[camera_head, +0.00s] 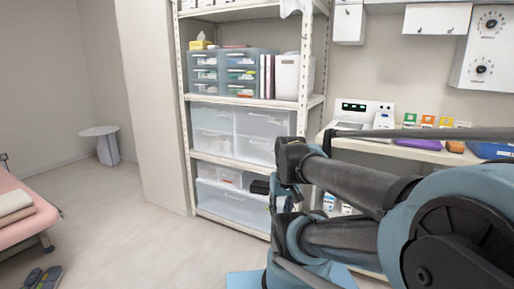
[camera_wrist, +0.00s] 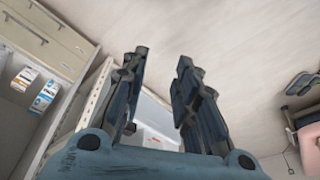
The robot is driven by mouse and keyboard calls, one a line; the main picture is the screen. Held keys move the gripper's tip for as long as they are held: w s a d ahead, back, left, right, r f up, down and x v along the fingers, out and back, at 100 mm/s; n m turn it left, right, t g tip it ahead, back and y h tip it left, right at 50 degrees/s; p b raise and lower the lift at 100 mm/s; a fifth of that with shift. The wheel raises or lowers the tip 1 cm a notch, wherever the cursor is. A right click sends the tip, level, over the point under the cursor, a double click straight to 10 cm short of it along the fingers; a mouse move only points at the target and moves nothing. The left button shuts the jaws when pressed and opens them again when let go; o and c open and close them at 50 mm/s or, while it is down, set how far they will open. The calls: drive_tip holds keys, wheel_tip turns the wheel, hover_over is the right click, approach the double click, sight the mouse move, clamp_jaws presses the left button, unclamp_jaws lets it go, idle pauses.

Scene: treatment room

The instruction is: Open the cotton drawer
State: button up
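A white shelf rack (camera_head: 302,70) holds several drawer units. Small translucent drawers (camera_head: 238,74) sit on its upper shelf. Large clear-fronted drawers (camera_head: 262,124) fill the middle shelf, and a wide clear drawer (camera_head: 230,203) is at the bottom. All look shut. I cannot read which one is the cotton drawer. My gripper (camera_wrist: 160,62) is open and empty in the wrist view, its two fingers apart. A pale bin or drawer (camera_wrist: 150,125) with a small label shows partly behind the fingers. In the head view my arm covers the rack's lower right, and the fingers cannot be made out.
A counter (camera_head: 390,149) with a white device (camera_head: 362,112) and coloured boxes stands right of the rack. A pink bed (camera_head: 22,222), slippers (camera_head: 42,277) and a small round table (camera_head: 106,145) are at the left. The floor between is clear. Beige drawers (camera_wrist: 45,35) show in the wrist view.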

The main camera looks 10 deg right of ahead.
sight(270, 145)
drive_tip(key=w+a+r+m+t+y, duration=0.2)
drive_tip(key=w+r, duration=0.1)
drive_tip(key=w, duration=0.8)
drive_tip(key=w+a+r+m+t+y, duration=0.1)
drive_tip(key=w+r+m+t, duration=0.15)
drive_tip(key=w, duration=0.85)
drive_tip(key=w+a+r+m+t+y, duration=0.2)
drive_tip(key=w+m+t, duration=0.1)
drive_tip(key=w, duration=0.8)
drive_tip(key=w+d+f+m+t+h, duration=0.1)
drive_tip(key=w+d+f+m+t, duration=0.15)
drive_tip(key=w, duration=0.45)
drive_tip(key=w+d+f+m+t+h, duration=0.1)
drive_tip(key=w+d+m+t, duration=0.1)
drive_tip(key=w+d+m, duration=0.3)
drive_tip(key=w+d+f+m+t+h, duration=0.1)
drive_tip(key=w+d+f+m+t, duration=0.15)
drive_tip(key=w, duration=0.55)
drive_tip(key=w+a+f, duration=0.2)
drive_tip(key=w, duration=1.5)
drive_tip(key=shift+a+f+g, duration=0.15)
drive_tip(key=shift+a+g, duration=0.05)
drive_tip(key=shift+g, duration=0.25)
